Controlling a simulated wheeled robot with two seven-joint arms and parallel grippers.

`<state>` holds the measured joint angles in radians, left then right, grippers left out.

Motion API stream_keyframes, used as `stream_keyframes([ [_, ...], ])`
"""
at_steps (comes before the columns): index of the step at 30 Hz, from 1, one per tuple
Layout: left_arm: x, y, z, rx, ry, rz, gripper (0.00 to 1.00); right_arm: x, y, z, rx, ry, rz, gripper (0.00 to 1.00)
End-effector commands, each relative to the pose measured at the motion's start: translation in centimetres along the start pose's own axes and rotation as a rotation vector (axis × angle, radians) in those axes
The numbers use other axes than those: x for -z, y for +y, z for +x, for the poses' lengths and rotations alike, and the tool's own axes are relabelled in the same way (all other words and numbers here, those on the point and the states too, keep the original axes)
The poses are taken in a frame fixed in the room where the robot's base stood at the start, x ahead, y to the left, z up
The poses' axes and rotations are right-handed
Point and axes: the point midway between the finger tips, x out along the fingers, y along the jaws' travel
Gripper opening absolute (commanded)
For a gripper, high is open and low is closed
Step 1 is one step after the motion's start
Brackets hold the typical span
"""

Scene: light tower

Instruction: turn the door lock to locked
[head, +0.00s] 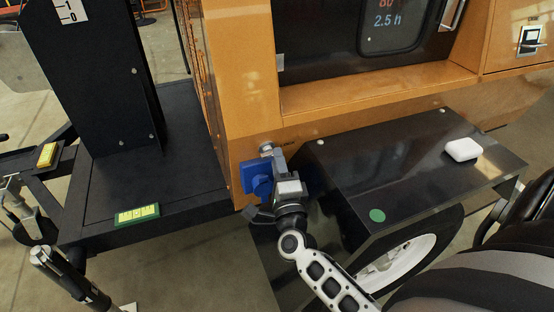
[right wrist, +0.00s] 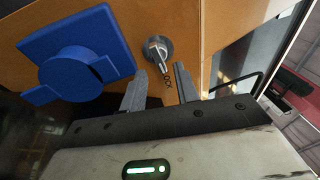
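The door lock (head: 266,148) is a small round metal lock on the orange cabinet wall, low near its left corner. In the right wrist view the lock (right wrist: 158,48) shows a metal tab or key, pointing down and slightly right toward the gap between my fingers. My right gripper (head: 277,155) is in front of the lock, partly covering it in the head view. In the right wrist view my right gripper (right wrist: 160,72) is open, one finger on each side of the tab's end; contact cannot be told. My left gripper is not in view.
A blue socket cover (head: 258,181) sits just below and left of the lock, close to my right gripper. The black fender (head: 400,165) at right carries a white box (head: 462,149). A yellow-green level (head: 137,214) lies on the black deck at left.

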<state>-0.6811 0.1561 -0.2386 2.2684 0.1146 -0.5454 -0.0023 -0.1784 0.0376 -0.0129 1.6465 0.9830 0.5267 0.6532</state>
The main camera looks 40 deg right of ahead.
Motion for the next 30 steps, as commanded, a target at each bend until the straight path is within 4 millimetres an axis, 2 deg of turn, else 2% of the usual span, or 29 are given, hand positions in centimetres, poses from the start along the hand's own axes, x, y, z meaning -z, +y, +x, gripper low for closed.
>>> stream_keyframes([
  [6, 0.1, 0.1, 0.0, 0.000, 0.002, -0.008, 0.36, -0.1, 0.1, -3.9, -0.005, -0.002, 0.001, 0.31],
  [10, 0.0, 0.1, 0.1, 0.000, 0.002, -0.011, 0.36, -0.1, 0.1, -5.5, -0.005, -0.002, 0.002, 0.31],
  [15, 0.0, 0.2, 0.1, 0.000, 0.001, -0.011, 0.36, -0.2, 0.1, -6.3, -0.003, -0.003, 0.003, 0.31],
  [23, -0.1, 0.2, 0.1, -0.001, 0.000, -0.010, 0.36, -0.3, 0.0, -6.3, -0.004, -0.008, -0.002, 0.31],
  [26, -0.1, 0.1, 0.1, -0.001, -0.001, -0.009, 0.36, -1.6, -0.3, -6.8, -0.015, -0.086, -0.073, 0.31],
  [29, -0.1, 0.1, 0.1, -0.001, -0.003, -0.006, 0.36, -4.9, -0.8, -8.5, -0.036, -0.281, -0.268, 0.31],
  [30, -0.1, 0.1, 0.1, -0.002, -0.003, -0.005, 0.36, -6.5, -0.9, -9.8, -0.044, -0.384, -0.380, 0.31],
])
